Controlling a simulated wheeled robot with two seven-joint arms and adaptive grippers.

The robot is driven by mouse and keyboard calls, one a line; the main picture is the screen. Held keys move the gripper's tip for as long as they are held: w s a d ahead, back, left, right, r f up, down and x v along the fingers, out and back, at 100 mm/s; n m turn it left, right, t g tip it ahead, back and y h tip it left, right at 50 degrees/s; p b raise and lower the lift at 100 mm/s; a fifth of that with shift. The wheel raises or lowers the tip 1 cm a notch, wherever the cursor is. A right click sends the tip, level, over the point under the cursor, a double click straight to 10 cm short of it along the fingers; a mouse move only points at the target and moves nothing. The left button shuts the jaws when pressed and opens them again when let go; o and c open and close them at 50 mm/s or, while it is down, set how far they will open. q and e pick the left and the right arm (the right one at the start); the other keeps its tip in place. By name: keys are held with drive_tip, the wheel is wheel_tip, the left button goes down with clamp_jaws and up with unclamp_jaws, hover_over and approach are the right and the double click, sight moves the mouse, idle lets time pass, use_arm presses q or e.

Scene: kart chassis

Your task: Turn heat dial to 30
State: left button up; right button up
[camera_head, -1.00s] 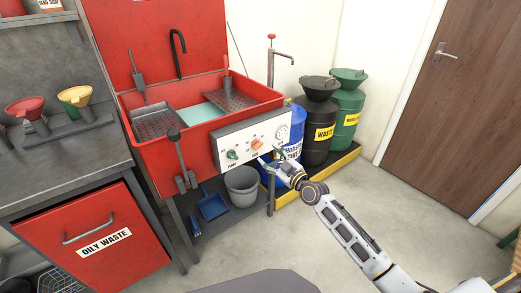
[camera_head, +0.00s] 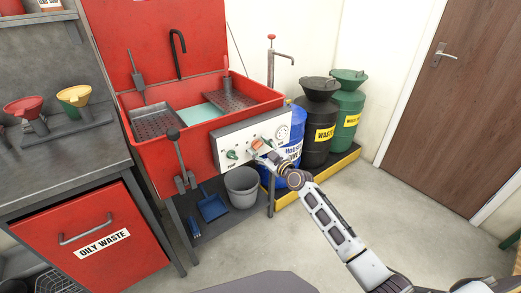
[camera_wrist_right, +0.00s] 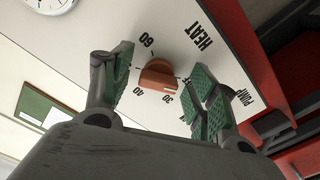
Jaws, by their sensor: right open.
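The orange heat dial (camera_head: 257,144) sits on the white control panel (camera_head: 221,141) at the front of the red sink. In the right wrist view the dial (camera_wrist_right: 158,78) shows close up, with the printed numbers 60, 40 and 30 and the word HEAT around it. I cannot tell for sure which number it points to. My right gripper (camera_head: 265,151) is open at the panel. Its green-padded fingers stand on either side of the dial, with gaps between pads and dial. My left gripper is not in view.
A green pump dial (camera_head: 232,155) is left of the heat dial. A round white gauge (camera_head: 283,132) is at the panel's right. A lever (camera_head: 180,160) stands in front of the sink. A grey bucket (camera_head: 241,186) and a blue drum (camera_head: 293,150) are close by.

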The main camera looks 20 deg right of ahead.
drive_tip(key=shift+c, duration=0.4)
drive_tip(key=c, duration=0.9)
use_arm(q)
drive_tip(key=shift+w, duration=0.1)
use_arm(e)
drive_tip(key=shift+c, duration=0.2)
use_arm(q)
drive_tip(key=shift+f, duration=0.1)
use_arm(e)
drive_tip(key=shift+m, duration=0.6)
drive_tip(key=m, duration=0.4)
drive_tip(key=shift+a+m+p, duration=0.15)
drive_tip(key=shift+m+p, duration=0.15)
drive_tip(key=shift+p, duration=0.1)
drive_tip(key=m, duration=0.2)
drive_tip(key=shift+m, duration=0.4)
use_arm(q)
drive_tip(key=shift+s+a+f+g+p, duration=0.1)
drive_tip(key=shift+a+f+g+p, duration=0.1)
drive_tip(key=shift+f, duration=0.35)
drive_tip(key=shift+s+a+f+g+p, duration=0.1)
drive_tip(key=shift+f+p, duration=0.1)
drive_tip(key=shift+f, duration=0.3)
use_arm(e)
drive_tip(key=shift+s+a+m, duration=0.1)
drive_tip(key=shift+m, duration=1.3)
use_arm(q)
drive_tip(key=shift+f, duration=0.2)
